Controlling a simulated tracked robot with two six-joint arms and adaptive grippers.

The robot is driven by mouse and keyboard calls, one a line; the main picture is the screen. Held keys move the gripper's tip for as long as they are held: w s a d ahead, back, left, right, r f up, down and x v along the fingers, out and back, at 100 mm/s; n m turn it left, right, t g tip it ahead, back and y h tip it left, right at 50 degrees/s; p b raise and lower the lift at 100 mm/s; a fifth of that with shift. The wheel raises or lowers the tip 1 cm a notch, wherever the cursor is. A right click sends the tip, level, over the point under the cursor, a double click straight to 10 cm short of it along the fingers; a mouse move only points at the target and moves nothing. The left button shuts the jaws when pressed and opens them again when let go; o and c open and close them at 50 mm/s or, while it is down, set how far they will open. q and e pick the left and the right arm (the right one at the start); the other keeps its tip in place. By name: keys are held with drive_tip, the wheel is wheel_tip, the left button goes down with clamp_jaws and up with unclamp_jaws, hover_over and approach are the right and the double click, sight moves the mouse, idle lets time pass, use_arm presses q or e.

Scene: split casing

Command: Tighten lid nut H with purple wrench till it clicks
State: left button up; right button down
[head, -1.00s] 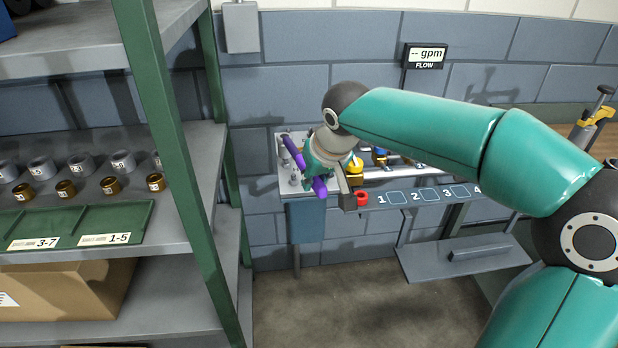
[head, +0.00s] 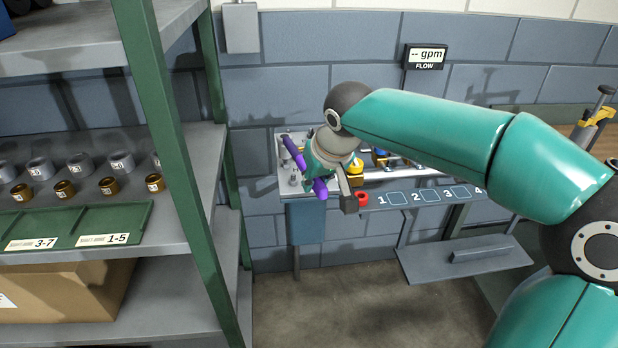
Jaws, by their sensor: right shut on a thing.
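The purple wrench (head: 293,151) is in my right gripper (head: 311,172) over the left end of the bench with the casing (head: 286,183). Its upper end points up and left, and its lower end shows below the gripper. My right gripper is shut on the wrench. Several small studs or nuts stand on the pale casing plate around it. I cannot tell which one is nut H, nor whether the wrench sits on a nut, as the gripper and wrist hide that spot. My left gripper is not in view.
A strip with numbered squares (head: 428,194) runs along the bench front. A shelf rack (head: 180,205) with rings and a green tray (head: 75,228) stands close on the left. A flow display (head: 425,57) hangs behind.

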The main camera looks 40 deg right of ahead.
drive_tip(key=shift+f, duration=0.15)
idle(0.3)
drive_tip(key=shift+f+b, duration=1.45)
drive_tip(key=a, duration=0.1)
drive_tip(key=w+a+m, duration=0.1)
drive_tip(key=a+m+h+b, duration=0.1)
drive_tip(key=shift+w+a+g, duration=0.1)
drive_tip(key=shift+w+g, duration=0.2)
idle(0.3)
drive_tip(key=shift+r+p, duration=1.95)
drive_tip(key=shift+r, duration=0.5)
